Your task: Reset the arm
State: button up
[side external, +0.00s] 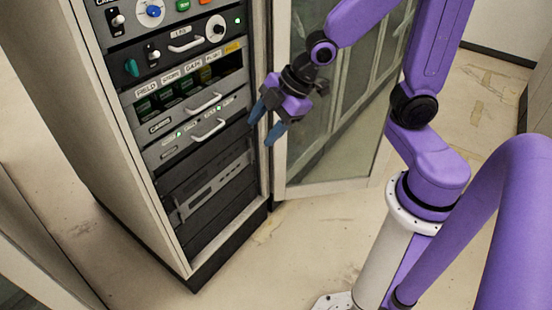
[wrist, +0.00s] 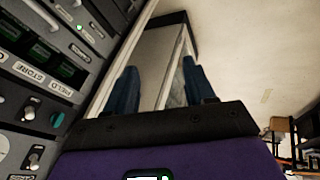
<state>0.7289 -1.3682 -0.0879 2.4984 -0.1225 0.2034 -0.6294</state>
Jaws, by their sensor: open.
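My gripper (side external: 264,124) is purple and black with two blue fingers. It is open and empty in the side external view, in front of the right edge of the equipment rack (side external: 240,185). The fingers point down and to the left, apart from each other. In the wrist view the two blue fingers (wrist: 160,88) stand well apart with nothing between them. Whether the fingers touch the rack's edge, I cannot tell.
An open glass door (side external: 345,150) stands right of the rack, behind my gripper. The rack front has knobs (side external: 153,11), switches and pull handles (side external: 208,130). The wrist view shows panels with a teal knob (wrist: 57,119) close on the left. Pale floor (side external: 270,260) is clear below.

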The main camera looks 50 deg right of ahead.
jog(key=s+d+m+g+h, duration=0.1)
jog(key=s+g, duration=0.1)
jog(key=s, duration=0.7)
jog(key=s+d+r+m+g+h, duration=0.1)
jog(key=s+d+m+g+h, duration=0.1)
jog(key=s, duration=0.7)
jog(key=shift+d+r+g, duration=0.15)
jog(key=shift+g, duration=0.25)
